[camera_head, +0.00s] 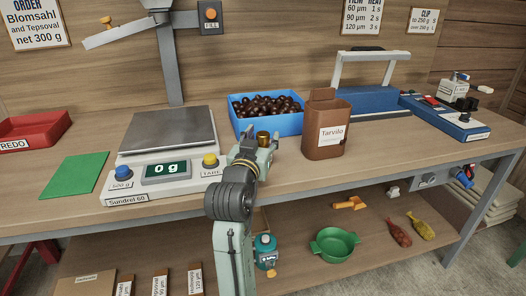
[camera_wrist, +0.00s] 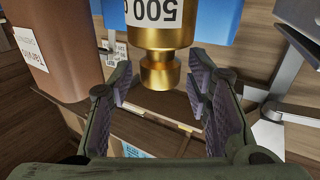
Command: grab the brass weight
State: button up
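The brass weight (camera_head: 263,138) is partly hidden by my gripper (camera_head: 255,147) in the head view, beside the front of the blue chestnut crate. In the wrist view the brass weight (camera_wrist: 162,38) appears upside down, with a white "500" label and a narrow neck and knob. My gripper (camera_wrist: 160,84) is open, with one dark padded finger on each side of the knob. Gaps show between the fingers and the brass, so it is not gripped.
A brown Tarvilo bag (camera_head: 327,128) stands close to the right of my gripper. A scale (camera_head: 168,130) reading 0 g is to the left. The blue crate (camera_head: 270,125) of chestnuts is behind. A green mat (camera_head: 74,175) lies farther left.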

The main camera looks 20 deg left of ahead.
grip_shut()
dwell(0.3)
jog(key=shift+r, duration=0.1)
